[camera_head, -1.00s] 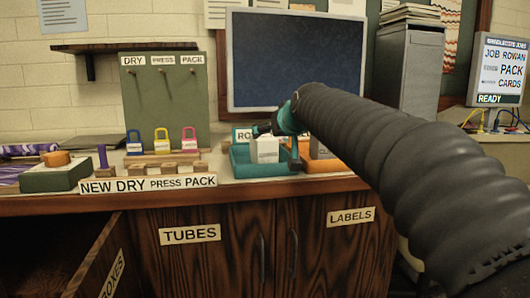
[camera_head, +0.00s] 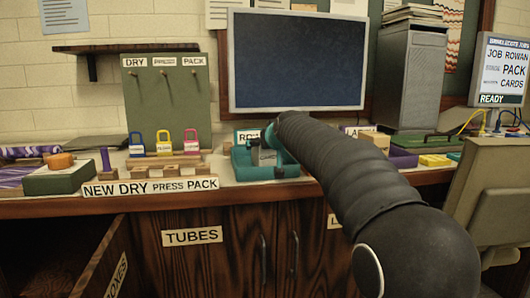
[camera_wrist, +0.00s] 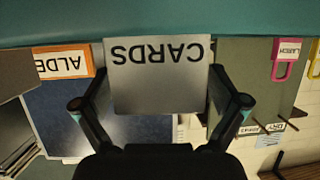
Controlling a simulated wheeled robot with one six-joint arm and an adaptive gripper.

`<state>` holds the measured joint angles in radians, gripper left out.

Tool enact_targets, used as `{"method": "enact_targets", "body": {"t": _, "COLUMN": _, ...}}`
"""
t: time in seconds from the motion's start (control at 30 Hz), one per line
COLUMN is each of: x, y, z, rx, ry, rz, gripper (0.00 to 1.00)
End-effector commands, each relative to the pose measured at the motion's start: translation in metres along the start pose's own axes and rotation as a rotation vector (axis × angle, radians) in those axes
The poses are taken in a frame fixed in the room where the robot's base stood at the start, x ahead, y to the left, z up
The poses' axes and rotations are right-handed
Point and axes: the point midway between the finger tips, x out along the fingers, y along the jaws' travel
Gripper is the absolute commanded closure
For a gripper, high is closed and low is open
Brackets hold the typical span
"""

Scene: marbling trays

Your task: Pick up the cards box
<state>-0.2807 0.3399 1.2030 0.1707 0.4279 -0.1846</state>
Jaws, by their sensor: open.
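The cards box (camera_head: 266,159) is small and pale and stands in a teal tray (camera_head: 272,175) on the counter. In the wrist view the cards box (camera_wrist: 158,85) shows its face with the word CARDS upside down. My gripper (camera_head: 268,142) is at the tray, over the box and partly hiding it. In the wrist view my gripper (camera_wrist: 160,104) is open, with one finger on each side of the box. I cannot tell whether either finger touches it. A teal surface (camera_wrist: 160,18) runs along the top of the wrist view.
A monitor (camera_head: 297,60) stands behind the tray. Left are a green board (camera_head: 165,95), several coloured padlock shapes and a dark green box (camera_head: 60,178). Right are a purple tray (camera_head: 403,158) and a chair (camera_head: 492,195). An orange-framed ALDE label (camera_wrist: 62,65) shows in the wrist view.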

Motion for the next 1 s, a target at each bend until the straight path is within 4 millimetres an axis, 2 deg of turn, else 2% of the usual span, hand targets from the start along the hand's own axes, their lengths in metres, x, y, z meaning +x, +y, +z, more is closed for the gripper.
{"method": "enact_targets", "body": {"t": 0.13, "x": 0.0115, "y": -0.0003, "z": -0.0008, "rx": 0.000, "ry": 0.000, "rz": 0.000, "gripper": 0.03}}
{"method": "enact_targets", "body": {"t": 0.4, "x": 0.0134, "y": -0.0002, "z": -0.0005, "rx": 0.000, "ry": 0.001, "rz": 0.000, "gripper": 0.03}}
{"method": "enact_targets", "body": {"t": 0.6, "x": 0.0134, "y": -0.0001, "z": -0.0003, "rx": 0.000, "ry": 0.000, "rz": 0.000, "gripper": 0.53}}
{"method": "enact_targets", "body": {"t": 0.67, "x": 0.0134, "y": -0.0001, "z": -0.0001, "rx": 0.000, "ry": 0.000, "rz": 0.000, "gripper": 0.67}}
{"method": "enact_targets", "body": {"t": 1.0, "x": 0.0140, "y": -0.0001, "z": 0.0009, "rx": 0.000, "ry": -0.002, "rz": 0.000, "gripper": 0.70}}
